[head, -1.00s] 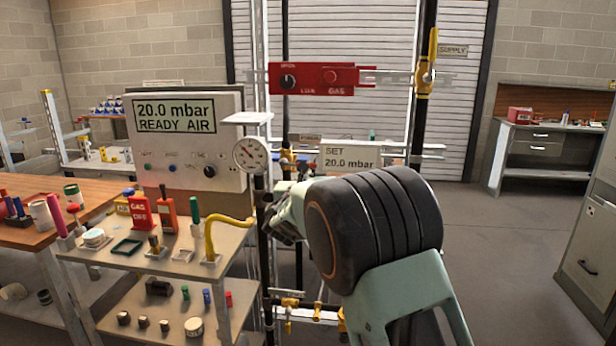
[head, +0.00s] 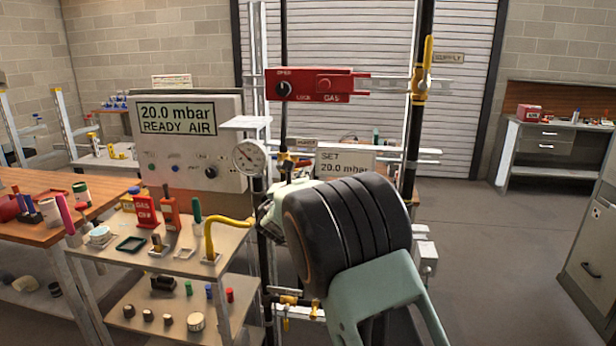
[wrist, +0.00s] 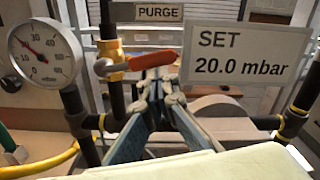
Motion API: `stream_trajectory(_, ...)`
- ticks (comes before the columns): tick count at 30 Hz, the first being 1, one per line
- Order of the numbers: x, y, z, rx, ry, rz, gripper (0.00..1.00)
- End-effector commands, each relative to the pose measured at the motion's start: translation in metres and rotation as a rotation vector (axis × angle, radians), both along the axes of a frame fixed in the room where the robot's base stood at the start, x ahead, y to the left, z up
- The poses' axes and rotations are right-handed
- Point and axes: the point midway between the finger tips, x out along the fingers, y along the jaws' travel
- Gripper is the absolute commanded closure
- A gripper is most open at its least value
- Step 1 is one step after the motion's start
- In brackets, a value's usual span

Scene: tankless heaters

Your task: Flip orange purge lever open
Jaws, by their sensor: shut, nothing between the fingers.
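The orange purge lever (wrist: 140,62) lies roughly level across the black pipe in the wrist view, below the PURGE label (wrist: 145,12). Its left end sits at a brass-coloured valve fitting. My gripper (wrist: 157,78) is shut and empty, its fingertips close in front of the lever's right part. I cannot tell whether they touch it. In the head view my gripper (head: 287,184) points away from me towards the purge valve (head: 290,161), with its fingers mostly hidden by my wrist. The lever is too small to make out clearly there.
A round pressure gauge (wrist: 42,55) stands left of the lever. A SET 20.0 mbar sign (wrist: 245,55) hangs close on the right. Pipes run around the valve. A yellow hose (head: 228,222) and a cart of tools (head: 135,262) are left of my arm.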

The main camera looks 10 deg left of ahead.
Motion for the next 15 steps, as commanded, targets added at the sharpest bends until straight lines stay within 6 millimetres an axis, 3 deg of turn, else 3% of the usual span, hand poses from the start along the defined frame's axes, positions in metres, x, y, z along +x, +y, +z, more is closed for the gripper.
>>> stream_trajectory(15, 0.000, 0.015, 0.042, -0.451, 0.013, 0.000, 1.00)
